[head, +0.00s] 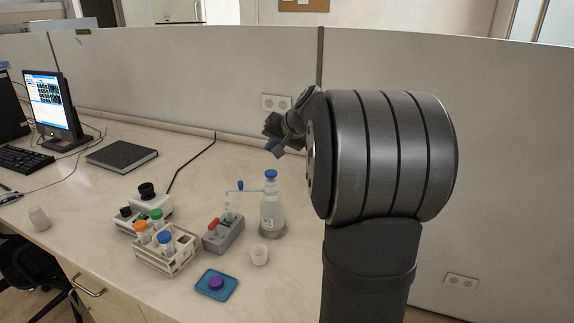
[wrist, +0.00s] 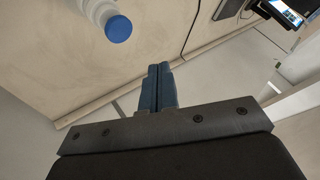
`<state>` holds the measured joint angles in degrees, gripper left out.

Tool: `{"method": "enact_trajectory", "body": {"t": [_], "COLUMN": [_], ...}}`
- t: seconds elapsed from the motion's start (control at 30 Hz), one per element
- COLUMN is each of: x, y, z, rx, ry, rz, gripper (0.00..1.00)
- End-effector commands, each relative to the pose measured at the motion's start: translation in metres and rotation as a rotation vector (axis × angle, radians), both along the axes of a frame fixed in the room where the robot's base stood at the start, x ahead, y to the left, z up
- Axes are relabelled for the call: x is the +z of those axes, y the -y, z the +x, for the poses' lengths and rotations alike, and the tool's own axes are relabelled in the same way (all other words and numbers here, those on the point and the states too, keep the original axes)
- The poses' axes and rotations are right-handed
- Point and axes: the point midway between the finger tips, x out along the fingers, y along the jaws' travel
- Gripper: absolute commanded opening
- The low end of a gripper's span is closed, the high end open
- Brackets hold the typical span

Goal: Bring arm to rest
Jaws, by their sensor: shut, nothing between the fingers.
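My arm is raised and folded at the right of the head view. My gripper (head: 272,148) hangs in the air over the back of the bench, in front of the partition and above the bottle. In the wrist view my gripper (wrist: 158,72) shows its two blue fingers pressed together with nothing between them. My arm's large dark joint hides part of the partition behind it.
A blue-capped bottle (head: 272,208) stands below my gripper, and its cap shows in the wrist view (wrist: 118,29). A monitor (head: 50,100) stands left.

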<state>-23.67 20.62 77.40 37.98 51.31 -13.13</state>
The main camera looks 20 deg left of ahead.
Motion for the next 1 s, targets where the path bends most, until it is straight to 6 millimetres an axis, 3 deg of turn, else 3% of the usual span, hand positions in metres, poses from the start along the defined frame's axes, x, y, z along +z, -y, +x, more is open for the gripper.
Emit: {"method": "enact_trajectory", "body": {"t": [0.3, 0.63, 1.0], "x": [-0.025, 0.031, 0.038], "y": [0.0, 0.0, 0.0], "z": [0.0, 0.0, 0.0], "rx": [-0.001, 0.0, -0.001], "ry": [-0.002, 0.002, -0.001], "rz": [-0.001, 0.001, 0.0], "gripper": [0.0, 0.0, 0.0]}}
